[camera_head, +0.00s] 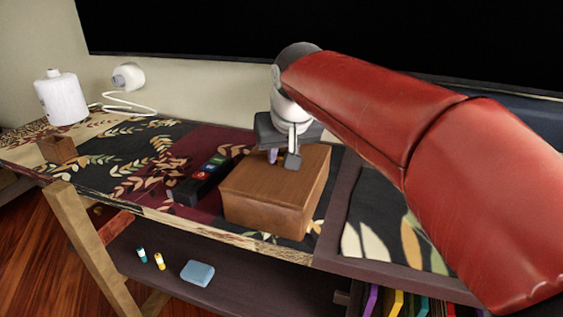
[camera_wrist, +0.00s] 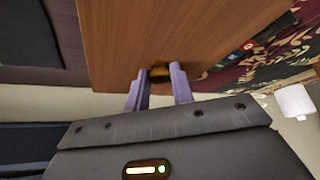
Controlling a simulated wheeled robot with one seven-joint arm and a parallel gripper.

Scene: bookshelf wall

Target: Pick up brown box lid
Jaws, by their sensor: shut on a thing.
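A brown wooden box with its brown lid (camera_head: 266,177) stands on the patterned tabletop in the head view. The lid's flat top fills the upper middle of the wrist view (camera_wrist: 165,35). My gripper (camera_head: 281,160) is over the back part of the lid. In the wrist view my gripper (camera_wrist: 159,80) has its two purple fingers on either side of a small brassy knob (camera_wrist: 160,73) on the lid and is shut on it. The lid appears to sit on the box. Part of the lid's back edge is hidden by my gripper.
A black remote-like object (camera_head: 202,182) with coloured buttons lies close left of the box. A small wooden block (camera_head: 57,149) and a white cylinder (camera_head: 61,97) stand farther left. A large dark screen (camera_head: 230,30) is behind. A lower shelf holds small items.

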